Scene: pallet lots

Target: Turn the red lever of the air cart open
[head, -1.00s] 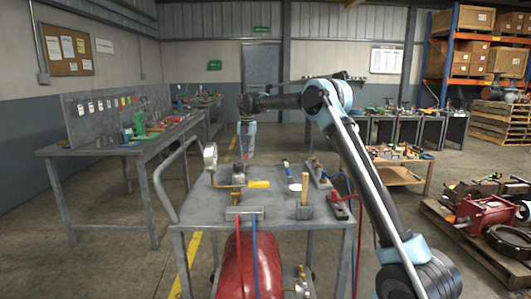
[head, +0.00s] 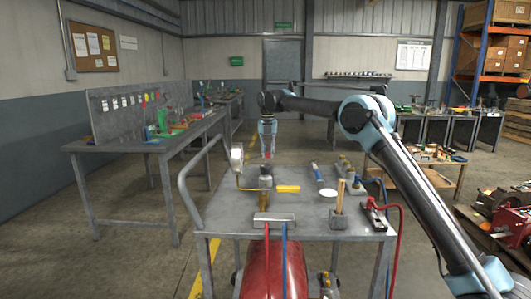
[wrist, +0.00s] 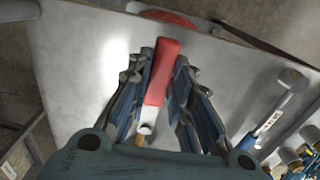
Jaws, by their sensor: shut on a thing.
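The red lever (wrist: 161,72) is a flat bar between the two fingers of my gripper (wrist: 160,90) in the wrist view. The fingers are closed on its sides. The lever points up the picture, with a pale brass-coloured stem at its lower end. In the head view my gripper (head: 267,157) points down over the back of the air cart (head: 225,209), beside a round gauge (head: 236,155). There the lever is mostly hidden by the fingers. A red tank (head: 270,268) hangs under the cart top.
A yellow handle (head: 288,188), a blue-handled tool (head: 317,172) and a wooden-handled tool (head: 339,195) are on the cart top. Red and blue hoses hang at its front and right. A workbench (head: 130,146) stands left, and loaded pallets are at right.

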